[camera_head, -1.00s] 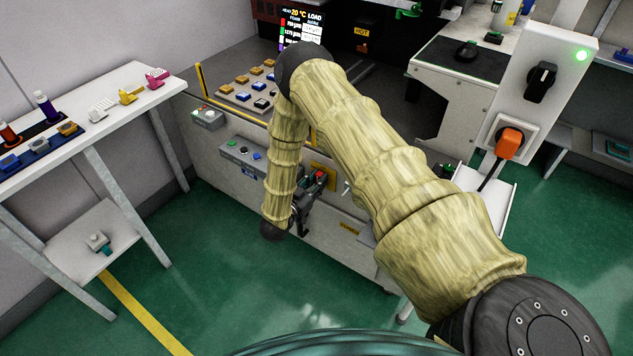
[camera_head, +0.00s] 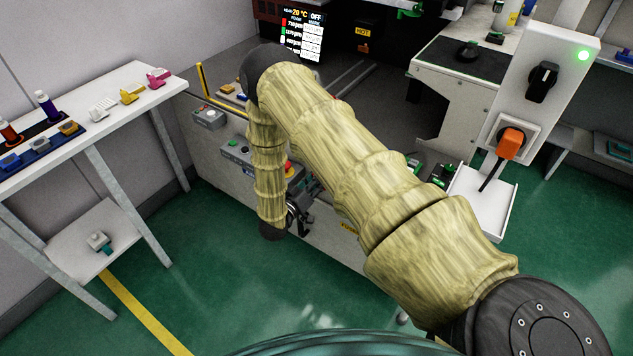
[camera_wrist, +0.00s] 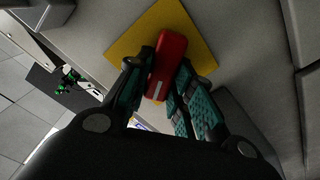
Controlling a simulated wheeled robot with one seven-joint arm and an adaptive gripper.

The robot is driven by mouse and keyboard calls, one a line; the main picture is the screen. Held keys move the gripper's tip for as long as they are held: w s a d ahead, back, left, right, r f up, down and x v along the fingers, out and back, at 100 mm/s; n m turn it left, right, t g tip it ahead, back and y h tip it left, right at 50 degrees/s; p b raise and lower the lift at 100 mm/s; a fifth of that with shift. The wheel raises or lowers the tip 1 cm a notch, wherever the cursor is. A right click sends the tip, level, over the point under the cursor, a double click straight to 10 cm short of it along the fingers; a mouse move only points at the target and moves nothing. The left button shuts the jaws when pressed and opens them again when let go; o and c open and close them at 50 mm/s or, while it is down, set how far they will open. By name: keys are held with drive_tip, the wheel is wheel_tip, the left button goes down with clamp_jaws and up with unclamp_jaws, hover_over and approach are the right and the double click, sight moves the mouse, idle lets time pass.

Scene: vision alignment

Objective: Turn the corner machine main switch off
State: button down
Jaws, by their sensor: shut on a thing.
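The main switch has a red handle (camera_wrist: 168,62) on a yellow plate (camera_wrist: 193,28) in the wrist view. In the head view, my gripper (camera_head: 301,210) is at the front panel of the grey machine (camera_head: 216,160), partly behind my arm.
A white shelf table (camera_head: 110,95) stands at left. A white post with a black knob (camera_head: 542,80) and orange plug (camera_head: 511,143) stands at right. Green floor is open in front.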

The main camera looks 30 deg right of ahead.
drive_tip(key=n, duration=0.3)
drive_tip(key=n+b, duration=0.1)
drive_tip(key=n, duration=0.3)
drive_tip(key=f+n, duration=0.1)
drive_tip(key=n, duration=0.3)
drive_tip(key=shift+w+a+b, duration=0.1)
drive_tip(key=shift+w+b, duration=0.05)
drive_tip(key=shift+b, duration=0.2)
idle(0.3)
drive_tip(key=c, duration=1.2)
unclamp_jaws()
drive_tip(key=shift+c, duration=0.2)
drive_tip(key=v, duration=1.2)
drive_tip(key=shift+f, duration=0.1)
